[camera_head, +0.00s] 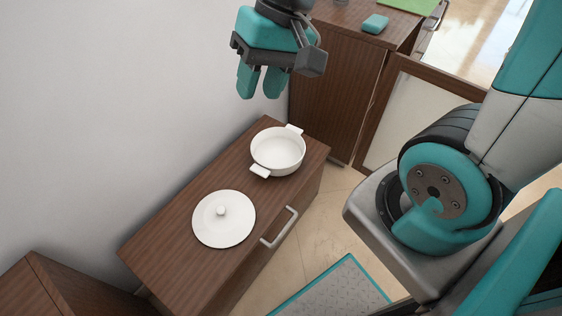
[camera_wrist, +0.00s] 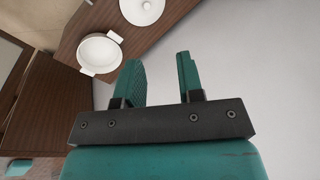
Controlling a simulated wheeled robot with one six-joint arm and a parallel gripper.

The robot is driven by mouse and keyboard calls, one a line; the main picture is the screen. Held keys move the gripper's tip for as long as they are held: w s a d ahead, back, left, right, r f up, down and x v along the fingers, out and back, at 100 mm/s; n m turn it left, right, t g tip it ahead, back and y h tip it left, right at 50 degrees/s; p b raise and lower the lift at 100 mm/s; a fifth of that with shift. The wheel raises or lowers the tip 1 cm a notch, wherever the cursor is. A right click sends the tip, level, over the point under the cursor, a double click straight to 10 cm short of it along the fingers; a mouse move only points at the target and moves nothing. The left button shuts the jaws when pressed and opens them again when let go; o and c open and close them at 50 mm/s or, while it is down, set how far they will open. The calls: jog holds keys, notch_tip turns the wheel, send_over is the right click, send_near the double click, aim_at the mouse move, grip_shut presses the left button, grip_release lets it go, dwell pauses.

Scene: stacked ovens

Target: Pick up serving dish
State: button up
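The serving dish (camera_head: 278,152) is a white round pot with two side handles, standing open and empty on a low brown wooden cabinet. Its round white lid (camera_head: 223,220) with a knob lies apart from it on the same top, nearer the viewer. My gripper (camera_head: 262,92) hangs above and behind the dish, fingers down, near the wall. In the wrist view my gripper (camera_wrist: 158,72) shows its two teal fingers apart with nothing between them. There the dish (camera_wrist: 99,53) is left of the fingers, and the lid (camera_wrist: 142,10) is at the top.
The low cabinet (camera_head: 165,258) has a metal handle (camera_head: 279,228) on its front. A taller brown cabinet (camera_head: 337,75) stands behind it, with a teal object (camera_head: 375,23) on top. A white wall (camera_head: 110,110) runs along the left. Another brown cabinet is at lower left.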

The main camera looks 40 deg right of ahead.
jog(key=w+d+f+m+b, duration=0.4)
jog(key=d+f+m+b, duration=0.15)
jog(key=f, duration=0.45)
jog(key=w+d+f+m+b, duration=0.4)
jog(key=d+f+m+b, duration=0.15)
jog(key=f, duration=0.45)
jog(key=m+t+b, duration=0.1)
jog(key=m+b, duration=0.5)
jog(key=m, duration=0.2)
send_near(288, 167)
jog(key=b+x, duration=0.7)
jog(key=x, duration=0.3)
jog(key=shift+w+f, duration=0.15)
jog(key=shift+f, duration=0.15)
jog(key=shift+r, duration=0.1)
grip_shut()
